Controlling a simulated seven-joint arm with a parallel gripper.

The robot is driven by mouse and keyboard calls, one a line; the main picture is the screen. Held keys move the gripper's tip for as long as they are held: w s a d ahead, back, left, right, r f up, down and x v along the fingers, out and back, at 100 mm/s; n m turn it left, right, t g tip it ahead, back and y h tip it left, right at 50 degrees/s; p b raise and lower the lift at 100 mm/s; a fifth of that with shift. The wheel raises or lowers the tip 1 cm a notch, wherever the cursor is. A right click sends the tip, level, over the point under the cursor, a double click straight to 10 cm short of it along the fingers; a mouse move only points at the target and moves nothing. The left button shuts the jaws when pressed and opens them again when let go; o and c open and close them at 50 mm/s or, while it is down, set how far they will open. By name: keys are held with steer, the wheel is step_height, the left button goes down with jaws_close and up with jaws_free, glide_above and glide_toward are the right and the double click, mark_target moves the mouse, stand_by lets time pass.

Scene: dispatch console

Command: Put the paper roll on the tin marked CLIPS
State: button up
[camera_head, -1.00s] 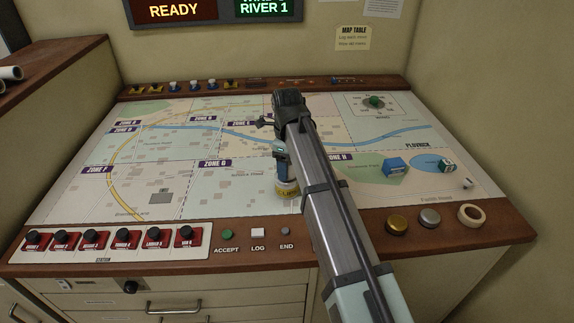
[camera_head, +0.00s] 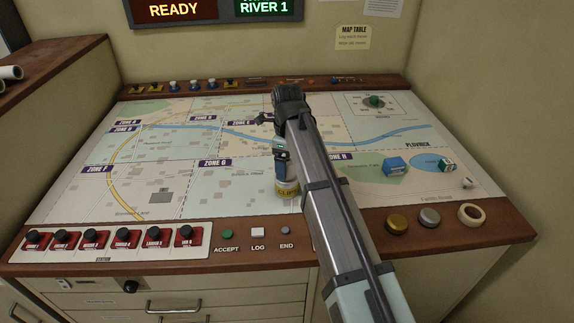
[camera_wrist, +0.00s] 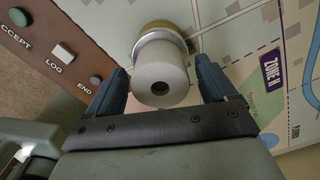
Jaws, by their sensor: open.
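The paper roll (camera_wrist: 161,78) is white with a dark core hole. In the wrist view it stands end-on over the tin marked CLIPS (camera_wrist: 155,27) and appears to rest upright on its top. My gripper (camera_wrist: 162,72) is open, with one blue finger on each side of the roll and a gap on both sides. In the head view my gripper (camera_head: 281,172) is just above the tin, and the roll is mostly hidden there.
A blue block (camera_head: 396,166) stands on the map, right of my arm. The map's left side is clear.

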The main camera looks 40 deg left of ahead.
step_height(320, 180, up, 11)
stand_by(0.4)
